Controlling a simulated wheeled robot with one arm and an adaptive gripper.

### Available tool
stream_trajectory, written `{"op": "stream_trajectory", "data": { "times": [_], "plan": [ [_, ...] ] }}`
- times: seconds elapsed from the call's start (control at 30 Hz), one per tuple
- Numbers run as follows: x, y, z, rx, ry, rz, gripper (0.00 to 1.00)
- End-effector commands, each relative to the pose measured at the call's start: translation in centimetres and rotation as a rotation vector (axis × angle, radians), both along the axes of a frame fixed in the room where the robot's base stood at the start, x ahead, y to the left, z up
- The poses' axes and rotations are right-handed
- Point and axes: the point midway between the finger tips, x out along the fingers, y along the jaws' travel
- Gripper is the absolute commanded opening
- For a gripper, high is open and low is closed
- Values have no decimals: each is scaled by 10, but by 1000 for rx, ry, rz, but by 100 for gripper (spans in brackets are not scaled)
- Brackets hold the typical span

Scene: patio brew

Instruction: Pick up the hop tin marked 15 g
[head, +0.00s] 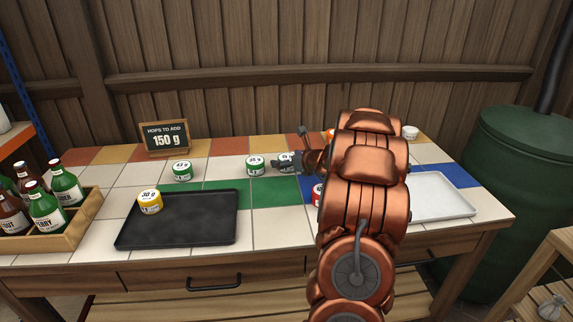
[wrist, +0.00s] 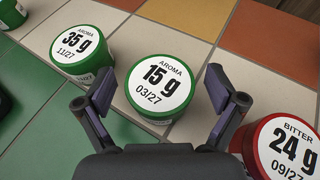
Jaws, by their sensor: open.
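The hop tin marked 15 g (wrist: 160,85) is green with a white lid label reading AROMA and 03/27. It stands upright on the tiled top. In the wrist view my gripper (wrist: 158,92) is open, with one finger on each side of the tin's image; I cannot tell whether they touch it. In the head view my gripper (head: 288,163) is at a green tin right of the 35 g one, largely covering it. The 35 g tin (wrist: 78,53), also green, stands to the left in the wrist view. The red 24 g BITTER tin (wrist: 290,148) is close by the right finger.
A black tray (head: 200,228) has a yellow 30 g tin (head: 150,202) at its left edge. Another green tin (head: 182,171) stands behind it. A sign (head: 165,138) reads 150 g. A bottle crate (head: 75,222) is at left, a white tray (head: 440,208) at right.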

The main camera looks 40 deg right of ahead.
Motion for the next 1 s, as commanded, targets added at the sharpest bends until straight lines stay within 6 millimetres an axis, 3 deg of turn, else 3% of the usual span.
{"op": "stream_trajectory", "data": {
  "times": [0.2, 0.77, 1.0],
  "plan": [
    [0, 0, 0, 1, 0, 0, 93],
    [0, 0, 0, 1, 0, 1, 35],
    [0, 0, 0, 1, 0, 1, 34]
  ]
}}
